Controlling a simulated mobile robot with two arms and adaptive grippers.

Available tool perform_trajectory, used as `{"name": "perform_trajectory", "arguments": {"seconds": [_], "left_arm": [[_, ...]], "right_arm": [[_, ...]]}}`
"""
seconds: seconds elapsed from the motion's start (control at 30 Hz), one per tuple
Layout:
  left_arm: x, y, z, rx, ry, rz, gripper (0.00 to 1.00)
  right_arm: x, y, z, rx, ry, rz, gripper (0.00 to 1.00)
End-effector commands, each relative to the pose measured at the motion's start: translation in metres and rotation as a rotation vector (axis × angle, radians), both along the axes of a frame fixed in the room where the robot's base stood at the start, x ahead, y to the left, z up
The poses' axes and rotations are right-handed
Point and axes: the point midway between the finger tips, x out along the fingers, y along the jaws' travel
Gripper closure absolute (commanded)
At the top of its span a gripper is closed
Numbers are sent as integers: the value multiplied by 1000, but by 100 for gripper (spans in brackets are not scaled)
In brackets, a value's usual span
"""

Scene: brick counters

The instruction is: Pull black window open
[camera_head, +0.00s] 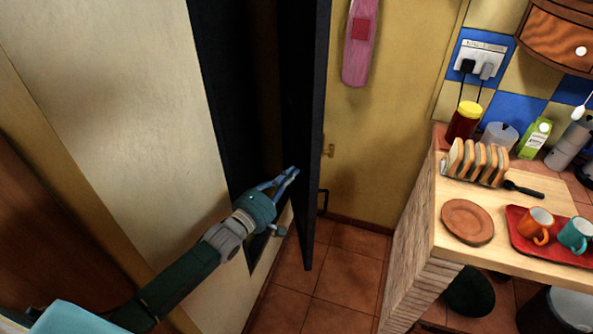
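The black window (305,110) is a tall dark panel that stands swung out from its dark opening (225,75) in the pale wall. A small brass-coloured handle (329,150) sticks out at the panel's right side, and a dark handle shape (322,200) shows lower down. My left gripper (292,173) reaches in from the lower left, its blue fingertips at the inner left face of the panel. Contact is unclear. Its fingers lie close together in this view, so whether they are open is unclear. My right gripper is not in view.
A brick counter (415,250) on the right holds a toast rack (475,165), a brown plate (467,221) and a red tray (530,240) with cups. A pink board (360,40) hangs on the yellow wall. The tiled floor (345,280) between panel and counter is clear.

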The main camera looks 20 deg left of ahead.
Motion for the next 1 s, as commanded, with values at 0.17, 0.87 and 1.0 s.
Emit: {"name": "perform_trajectory", "arguments": {"seconds": [0.17, 0.87, 1.0], "left_arm": [[8, -13, 2, 1, -1, 2, 100], [33, -69, -2, -7, -4, 4, 100], [54, -106, -4, -7, -4, 5, 100]], "right_arm": [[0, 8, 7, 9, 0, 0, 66], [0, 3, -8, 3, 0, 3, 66], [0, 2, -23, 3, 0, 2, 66]]}}
